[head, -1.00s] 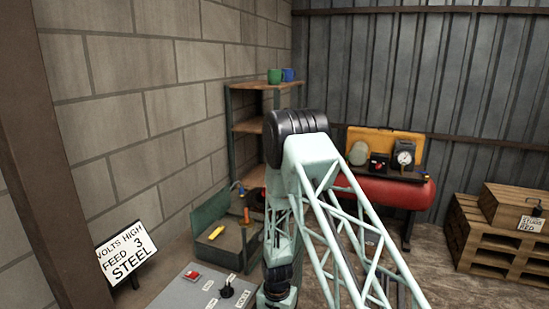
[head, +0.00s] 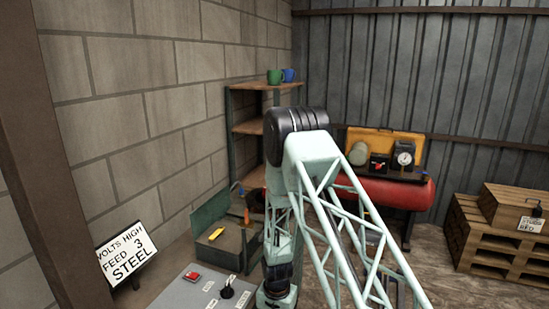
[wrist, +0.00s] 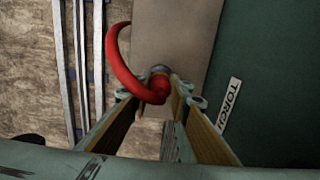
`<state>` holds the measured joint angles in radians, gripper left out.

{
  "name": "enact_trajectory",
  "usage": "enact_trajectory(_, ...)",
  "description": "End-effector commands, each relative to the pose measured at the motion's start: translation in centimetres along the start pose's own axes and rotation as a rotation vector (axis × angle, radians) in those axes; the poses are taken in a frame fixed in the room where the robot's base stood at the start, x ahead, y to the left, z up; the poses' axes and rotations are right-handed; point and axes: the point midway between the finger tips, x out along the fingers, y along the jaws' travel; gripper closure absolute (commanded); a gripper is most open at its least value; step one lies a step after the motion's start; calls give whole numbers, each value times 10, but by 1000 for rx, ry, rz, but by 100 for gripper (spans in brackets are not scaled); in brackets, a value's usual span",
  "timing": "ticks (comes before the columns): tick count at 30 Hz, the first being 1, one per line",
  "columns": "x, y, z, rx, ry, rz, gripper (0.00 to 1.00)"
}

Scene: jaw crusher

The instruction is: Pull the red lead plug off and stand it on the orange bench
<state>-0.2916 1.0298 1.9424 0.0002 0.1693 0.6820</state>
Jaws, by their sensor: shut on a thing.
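The red lead (wrist: 125,70) curves in from the upper left in the wrist view and ends in a red plug (wrist: 157,90) with a dark collar behind it. My gripper (wrist: 160,94) is shut on the red plug, one finger on each side. The plug is in front of a grey-brown panel; I cannot tell whether it is still seated. In the head view my own arm hides the gripper and plug. An orange upright panel (head: 408,141) stands behind the red tank; I cannot tell whether it belongs to the orange bench.
A green surface labelled TORCH (wrist: 260,120) lies right of my gripper. The head view shows a green-sided tray (head: 215,217), a grey control box (head: 205,293), a red tank (head: 395,191) with a gauge (head: 404,158), shelves (head: 255,128) and a wooden pallet (head: 480,250).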

Motion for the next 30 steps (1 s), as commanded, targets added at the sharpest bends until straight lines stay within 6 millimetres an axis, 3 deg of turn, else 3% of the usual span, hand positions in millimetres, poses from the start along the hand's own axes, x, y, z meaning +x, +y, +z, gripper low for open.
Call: enact_trajectory(30, -25, 0, 0, 0, 0, 0, 100)
